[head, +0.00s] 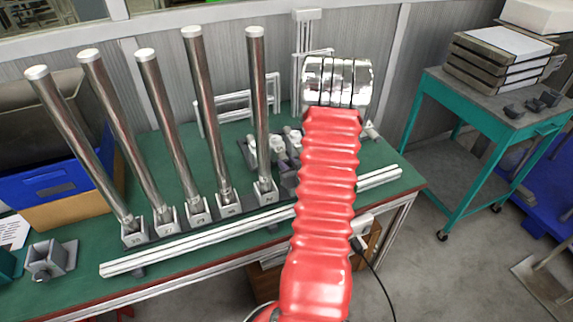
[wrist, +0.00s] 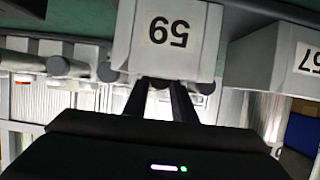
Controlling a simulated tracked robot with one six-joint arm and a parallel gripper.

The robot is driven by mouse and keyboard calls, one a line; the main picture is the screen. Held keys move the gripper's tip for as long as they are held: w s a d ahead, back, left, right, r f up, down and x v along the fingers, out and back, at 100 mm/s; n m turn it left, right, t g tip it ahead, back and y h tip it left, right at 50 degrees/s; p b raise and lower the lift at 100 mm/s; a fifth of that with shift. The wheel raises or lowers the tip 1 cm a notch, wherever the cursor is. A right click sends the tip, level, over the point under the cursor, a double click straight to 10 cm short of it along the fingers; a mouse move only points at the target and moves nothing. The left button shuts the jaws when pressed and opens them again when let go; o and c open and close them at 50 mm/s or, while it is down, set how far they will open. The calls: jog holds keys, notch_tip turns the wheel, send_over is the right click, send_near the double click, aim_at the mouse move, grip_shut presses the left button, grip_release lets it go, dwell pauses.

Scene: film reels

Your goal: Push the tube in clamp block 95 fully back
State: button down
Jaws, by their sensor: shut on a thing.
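In the wrist view, which is upside down, a light grey clamp block (wrist: 195,60) fills the top centre. Its label shows two digits, a 5 beside a 9 or 6. My gripper (wrist: 165,88) is directly at this block, its two dark fingers close together and touching or almost touching its edge. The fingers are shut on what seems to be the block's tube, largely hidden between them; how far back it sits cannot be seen. In the head view, my red-sleeved arm hides my gripper and that block.
Several steel tubes (head: 255,100) stand tilted in numbered blocks left of my arm. A neighbouring block (wrist: 280,70) is close in the wrist view. A pale rail (head: 200,240) runs along the green bench (head: 90,285). A teal cart (head: 470,115) stands right.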

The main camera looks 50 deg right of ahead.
aim_at(285, 158)
jog(key=shift+w+d, duration=0.45)
jog(key=shift+w, duration=0.4)
jog(key=shift+w+d, duration=0.4)
jog(key=shift+w, duration=0.4)
jog(key=c, duration=1.5)
grip_release()
jog(key=shift+o, duration=0.2)
jog(key=shift+s, duration=0.15)
jog(key=v, duration=1.3)
jog(key=shift+s+a, duration=0.1)
jog(key=shift+s, duration=0.2)
